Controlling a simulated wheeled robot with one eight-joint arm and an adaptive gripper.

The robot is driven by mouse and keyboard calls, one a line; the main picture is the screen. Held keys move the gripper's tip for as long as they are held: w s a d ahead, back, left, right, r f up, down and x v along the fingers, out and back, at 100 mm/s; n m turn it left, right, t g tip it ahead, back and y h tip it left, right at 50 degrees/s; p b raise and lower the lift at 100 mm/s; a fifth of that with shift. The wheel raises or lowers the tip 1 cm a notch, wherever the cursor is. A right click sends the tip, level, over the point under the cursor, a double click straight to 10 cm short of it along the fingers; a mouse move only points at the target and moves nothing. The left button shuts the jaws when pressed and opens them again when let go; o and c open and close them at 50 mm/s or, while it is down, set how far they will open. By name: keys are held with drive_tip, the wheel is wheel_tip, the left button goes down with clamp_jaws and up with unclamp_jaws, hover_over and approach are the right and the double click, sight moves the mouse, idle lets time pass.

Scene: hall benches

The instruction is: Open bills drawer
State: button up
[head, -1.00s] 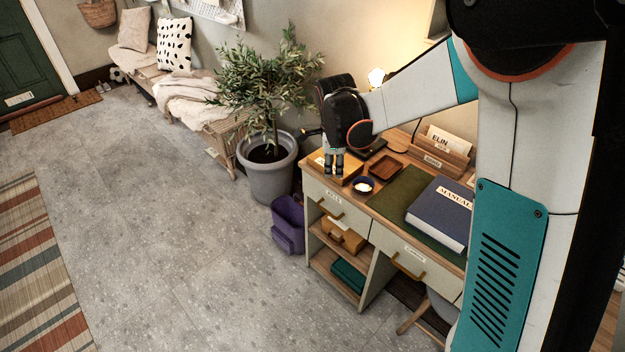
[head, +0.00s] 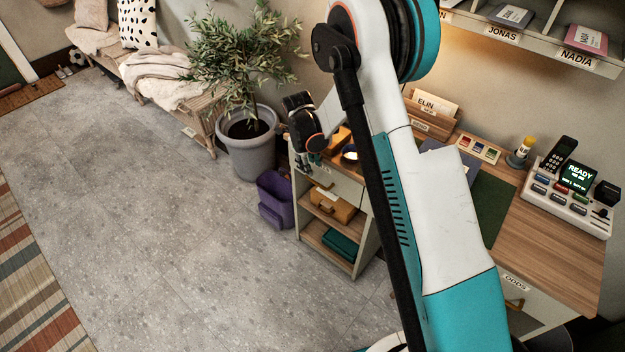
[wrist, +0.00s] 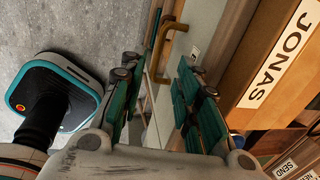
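The bills drawer (head: 346,190) is the upper left drawer of the desk, with a pale front. It looks shut, though my arm hides part of it. Its label is too small to read now. In the wrist view its brass bar handle (wrist: 158,54) stands ahead between my fingers, near the pale drawer front and a partly hidden white label (wrist: 195,54). My gripper (wrist: 160,66) is open, with one green-padded finger either side of the handle's line; I see no contact. In the head view my gripper (head: 312,161) hangs at the desk's left front corner, over the drawer front.
A wooden box labelled JONAS (wrist: 262,62) is close on the right in the wrist view. A purple bin (head: 275,200) and potted plant (head: 246,140) stand left of the desk. Below are open shelves with an ochre case (head: 330,205). The floor in front is clear.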

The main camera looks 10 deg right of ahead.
drive_tip(key=b, duration=0.3)
approach(313, 177)
drive_tip(key=s+f, duration=0.4)
drive_tip(key=shift+p, duration=0.3)
drive_tip(key=shift+c, duration=0.6)
clamp_jaws()
